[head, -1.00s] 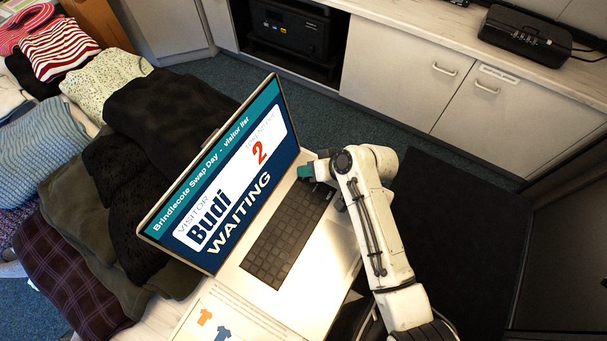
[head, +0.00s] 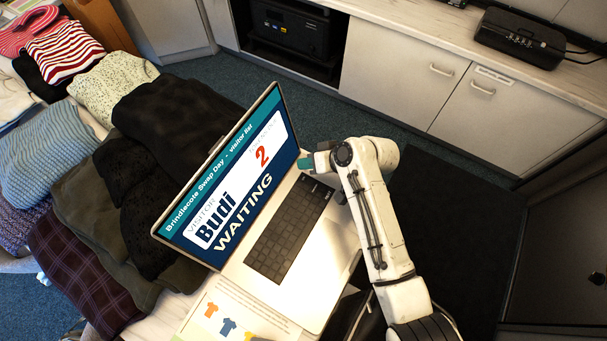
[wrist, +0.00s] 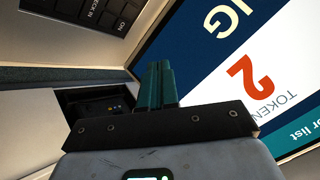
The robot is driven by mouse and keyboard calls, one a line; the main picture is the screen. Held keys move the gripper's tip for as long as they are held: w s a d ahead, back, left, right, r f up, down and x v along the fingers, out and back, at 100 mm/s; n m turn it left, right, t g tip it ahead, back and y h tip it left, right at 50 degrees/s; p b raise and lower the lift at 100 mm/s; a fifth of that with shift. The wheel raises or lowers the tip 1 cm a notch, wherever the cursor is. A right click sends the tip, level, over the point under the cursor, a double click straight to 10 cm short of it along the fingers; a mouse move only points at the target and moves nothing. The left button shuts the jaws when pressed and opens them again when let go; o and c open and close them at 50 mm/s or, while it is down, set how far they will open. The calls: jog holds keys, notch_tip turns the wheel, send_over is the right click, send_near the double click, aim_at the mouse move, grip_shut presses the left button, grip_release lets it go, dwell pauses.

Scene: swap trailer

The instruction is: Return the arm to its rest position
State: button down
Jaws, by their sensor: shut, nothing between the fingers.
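My gripper (head: 305,163) has teal fingers and is at the end of my white arm, in front of the right end of the laptop screen and above the laptop's far edge. In the wrist view the teal fingers (wrist: 157,85) are pressed together with nothing between them. The open laptop (head: 312,290) stands on the table. Its screen (head: 225,185) reads "Visitor Budi", "2" and "WAITING". The screen also fills the right of the wrist view (wrist: 240,50). I cannot tell whether the fingers touch the laptop.
Folded clothes (head: 75,265) lie in piles left of the laptop. A printed sheet (head: 235,315) with shirt pictures is in front of it. Cabinets (head: 400,75) with a black box (head: 521,38) on top stand behind. The dark floor mat (head: 455,215) to the right is clear.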

dwell(0.7)
